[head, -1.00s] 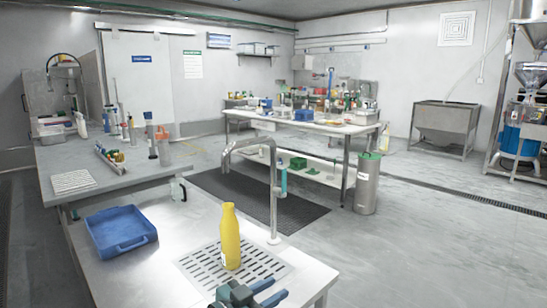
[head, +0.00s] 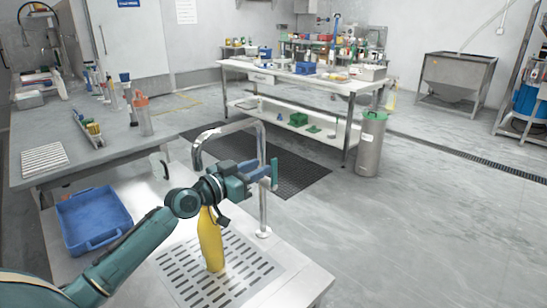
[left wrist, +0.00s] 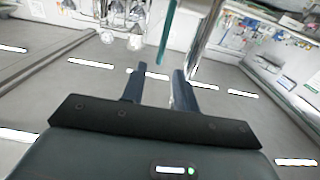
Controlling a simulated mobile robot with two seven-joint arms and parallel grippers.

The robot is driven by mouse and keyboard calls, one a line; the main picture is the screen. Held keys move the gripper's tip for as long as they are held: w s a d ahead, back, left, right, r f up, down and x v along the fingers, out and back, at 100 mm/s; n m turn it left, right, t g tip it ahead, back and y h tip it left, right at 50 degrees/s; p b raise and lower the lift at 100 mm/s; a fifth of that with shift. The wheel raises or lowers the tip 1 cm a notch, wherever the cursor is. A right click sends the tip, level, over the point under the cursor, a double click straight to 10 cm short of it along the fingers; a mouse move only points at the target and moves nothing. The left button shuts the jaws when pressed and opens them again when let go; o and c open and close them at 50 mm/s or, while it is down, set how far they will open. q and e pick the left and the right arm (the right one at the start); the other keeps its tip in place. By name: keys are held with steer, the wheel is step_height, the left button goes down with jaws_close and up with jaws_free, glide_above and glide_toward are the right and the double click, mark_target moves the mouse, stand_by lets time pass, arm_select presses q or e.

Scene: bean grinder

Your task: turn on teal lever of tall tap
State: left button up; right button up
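The tall tap (head: 263,205) is a silver post with a bent spout over the counter. Its teal lever (head: 274,174) hangs upright at the post's right side. My left gripper (head: 260,172) is raised at lever height, close to the tap post. In the left wrist view its two dark fingers are apart and nothing is held between the tips (left wrist: 160,74). There the teal lever (left wrist: 167,35) shows beyond the gap between the fingers, with the silver post (left wrist: 206,35) to its right. I cannot tell whether a finger touches the tap. My right gripper is out of view.
A yellow bottle (head: 211,245) stands on the slotted drain plate (head: 250,270) below my left arm. A blue tray (head: 95,218) lies left on the counter. The floor to the right of the counter is clear, apart from a grey bin (head: 369,150) farther back.

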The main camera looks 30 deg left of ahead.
mark_target(272, 161)
arm_select(q)
steer(key=x, duration=0.6)
steer(key=shift+w+d, duration=0.15)
steer(key=shift+d, duration=0.05)
jaws_close()
stand_by(0.4)
